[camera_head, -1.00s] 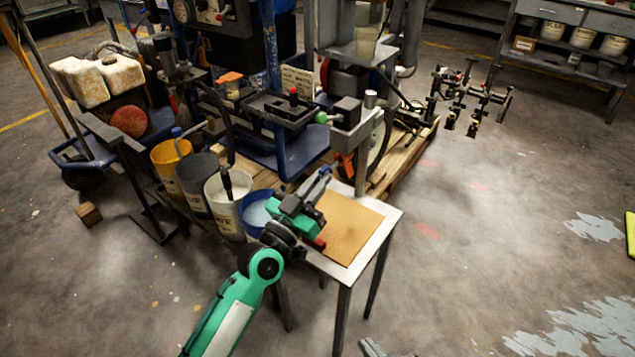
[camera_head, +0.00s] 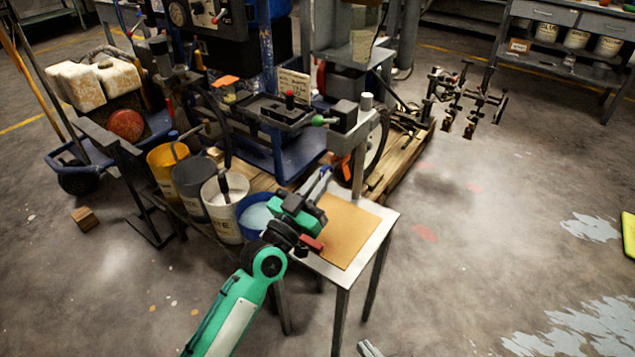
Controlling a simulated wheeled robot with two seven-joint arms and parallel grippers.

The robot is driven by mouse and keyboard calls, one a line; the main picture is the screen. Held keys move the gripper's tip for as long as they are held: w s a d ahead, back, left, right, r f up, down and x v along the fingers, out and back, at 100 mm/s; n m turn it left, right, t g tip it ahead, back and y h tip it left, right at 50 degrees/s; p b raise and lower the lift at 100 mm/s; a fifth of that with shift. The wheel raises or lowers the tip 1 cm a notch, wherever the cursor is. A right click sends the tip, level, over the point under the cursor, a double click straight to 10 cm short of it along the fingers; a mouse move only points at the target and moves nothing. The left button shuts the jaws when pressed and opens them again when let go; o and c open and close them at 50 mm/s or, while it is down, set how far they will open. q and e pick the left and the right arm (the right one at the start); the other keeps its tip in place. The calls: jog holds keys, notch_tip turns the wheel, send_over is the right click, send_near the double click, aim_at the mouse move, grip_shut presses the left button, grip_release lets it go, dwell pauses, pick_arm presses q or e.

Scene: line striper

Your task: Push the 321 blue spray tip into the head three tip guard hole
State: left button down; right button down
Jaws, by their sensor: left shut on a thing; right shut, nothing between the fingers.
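My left gripper (camera_head: 321,184) reaches in over the small table beside the machine. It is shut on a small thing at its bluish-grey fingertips. The thing is too small to make out clearly; it may be the blue spray tip. My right gripper (camera_head: 369,349) barely shows at the bottom edge, shut and with nothing seen in it. A dark bar with several spray heads (camera_head: 464,102) stands at the upper right, apart from both grippers, with brass-coloured ends low down. I cannot tell which is head three, and its tip guard hole is too small to see.
The small table (camera_head: 388,222) carries a bare brown sheet (camera_head: 345,232). Grey (camera_head: 190,185), white (camera_head: 226,208) and blue (camera_head: 255,216) buckets stand left of my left gripper. The machine's post (camera_head: 362,150) rises behind the table. Open floor lies to the right.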

pick_arm(q)
jog(key=shift+w+d, duration=0.7)
jog(key=shift+w, duration=0.3)
dwell(0.6)
jog(key=c, duration=1.1)
grip_release()
jog(key=shift+v, duration=3.45)
